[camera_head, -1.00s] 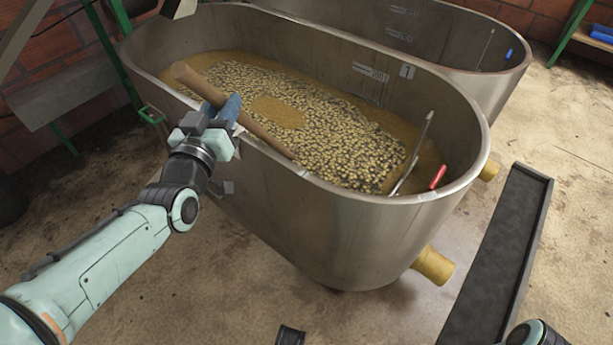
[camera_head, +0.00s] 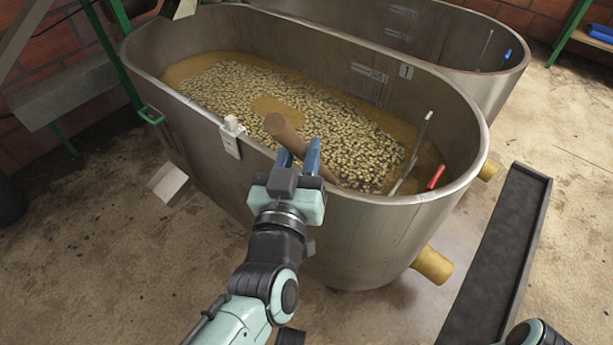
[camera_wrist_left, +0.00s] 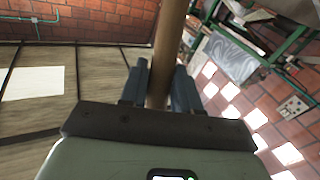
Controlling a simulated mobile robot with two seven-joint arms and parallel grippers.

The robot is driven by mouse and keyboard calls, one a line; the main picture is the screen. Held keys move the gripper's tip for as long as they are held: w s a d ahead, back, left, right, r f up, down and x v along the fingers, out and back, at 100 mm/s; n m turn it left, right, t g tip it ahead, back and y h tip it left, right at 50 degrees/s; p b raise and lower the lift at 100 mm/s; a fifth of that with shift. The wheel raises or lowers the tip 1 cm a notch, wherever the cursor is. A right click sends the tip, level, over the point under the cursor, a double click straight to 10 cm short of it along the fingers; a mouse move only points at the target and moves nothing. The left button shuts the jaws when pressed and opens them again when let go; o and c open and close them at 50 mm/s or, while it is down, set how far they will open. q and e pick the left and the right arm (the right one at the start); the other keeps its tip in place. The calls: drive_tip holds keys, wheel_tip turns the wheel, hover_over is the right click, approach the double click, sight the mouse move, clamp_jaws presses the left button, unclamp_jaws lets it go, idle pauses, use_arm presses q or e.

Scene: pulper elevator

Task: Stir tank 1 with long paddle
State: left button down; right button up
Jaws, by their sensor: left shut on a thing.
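Tank 1 (camera_head: 370,240) is a steel oval tub with a "1" label on its far inner wall. It holds brown liquid and many floating pale beans (camera_head: 340,125). My left gripper (camera_head: 301,158) is at the near rim, shut on the brown wooden paddle handle (camera_head: 283,130). The handle is tilted, its thick upper end pointing up and left over the beans. The paddle's lower part is hidden behind the gripper and near wall. In the left wrist view, the handle (camera_wrist_left: 168,40) runs between the two fingers. My right gripper is out of view.
A white fitting (camera_head: 231,130) sits on the near rim left of the gripper. A metal strip (camera_head: 412,155) and a red-handled item (camera_head: 437,177) stand inside at right. A second tank (camera_head: 470,40) adjoins behind. A yellow outlet (camera_head: 433,264) and a black channel (camera_head: 500,260) are at right.

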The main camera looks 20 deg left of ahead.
use_arm(q)
drive_tip(key=shift+d+f, duration=0.1)
drive_tip(key=shift+d, duration=0.05)
drive_tip(key=shift+a, duration=0.35)
drive_tip(key=w+a, duration=0.3)
drive_tip(key=a, duration=0.7)
drive_tip(key=w+a, duration=0.4)
drive_tip(key=a, duration=0.6)
drive_tip(key=shift+w+b, duration=0.2)
drive_tip(key=shift+b, duration=0.1)
drive_tip(key=s+d, duration=0.2)
drive_tip(key=d, duration=0.4)
drive_tip(key=s+d+p, duration=0.1)
drive_tip(key=s+d, duration=0.2)
drive_tip(key=d, duration=0.4)
drive_tip(key=s+d+p, duration=0.1)
drive_tip(key=s+d, duration=0.1)
drive_tip(key=d, duration=0.5)
drive_tip(key=shift+s, duration=0.15)
drive_tip(key=shift+s+d, duration=0.1)
drive_tip(key=shift+d, duration=0.25)
